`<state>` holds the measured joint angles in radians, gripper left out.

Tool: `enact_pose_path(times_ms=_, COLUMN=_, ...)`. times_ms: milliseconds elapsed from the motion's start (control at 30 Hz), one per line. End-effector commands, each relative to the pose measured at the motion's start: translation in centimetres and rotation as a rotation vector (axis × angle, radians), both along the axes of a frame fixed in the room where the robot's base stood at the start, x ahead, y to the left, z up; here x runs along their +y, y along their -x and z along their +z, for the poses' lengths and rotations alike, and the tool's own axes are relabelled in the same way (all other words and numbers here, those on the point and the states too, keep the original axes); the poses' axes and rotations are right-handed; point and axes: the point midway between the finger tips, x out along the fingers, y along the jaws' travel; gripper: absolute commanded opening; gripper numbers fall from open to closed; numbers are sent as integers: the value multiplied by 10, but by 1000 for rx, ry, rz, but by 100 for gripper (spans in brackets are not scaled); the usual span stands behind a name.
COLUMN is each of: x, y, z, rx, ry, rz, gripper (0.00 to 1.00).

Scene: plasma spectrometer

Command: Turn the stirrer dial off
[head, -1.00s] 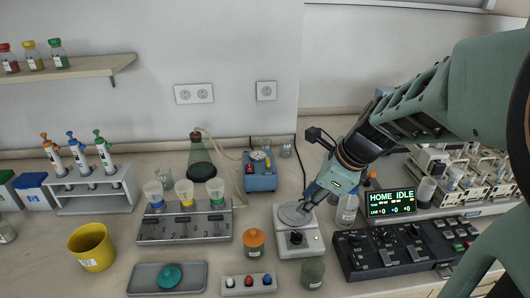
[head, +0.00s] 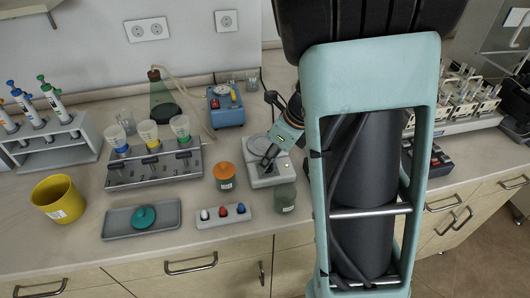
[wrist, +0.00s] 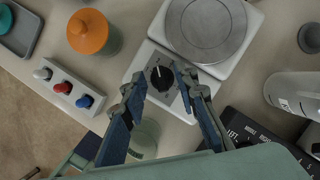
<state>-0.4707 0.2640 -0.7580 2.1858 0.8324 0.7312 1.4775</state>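The stirrer (head: 256,178) is a white box with a round grey plate (wrist: 206,25) on top, and stands on the bench. Its dial (wrist: 161,76) is a round black knob with a white pointer mark on the front panel, seen from above in the wrist view. My gripper (wrist: 160,78) is open, with one fingertip on each side of the dial. I cannot tell whether the fingertips touch it. In the head view my gripper (head: 268,160) reaches down over the stirrer's front and largely hides the dial.
An orange-lidded jar (head: 225,177) stands left of the stirrer, and a dark grey-green jar (head: 285,198) in front. A strip with white, red and blue knobs (head: 222,215) lies front left. A black control panel (wrist: 250,128) is to the right. My arm blocks much of the head view's right.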

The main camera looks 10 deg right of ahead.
Motion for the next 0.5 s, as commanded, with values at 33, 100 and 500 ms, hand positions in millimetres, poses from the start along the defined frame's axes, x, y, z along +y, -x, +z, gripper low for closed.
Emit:
enact_pose_path(times_ms=33, x=0, y=-1, z=-3, rx=-1, ry=1, rz=0, gripper=28)
enact_pose_path(times_ms=100, x=1, y=-1, z=-4, rx=-1, ry=1, rz=1, gripper=28)
enact_pose_path(times_ms=500, x=1, y=-2, z=-4, rx=-1, ry=1, rz=1, gripper=10)
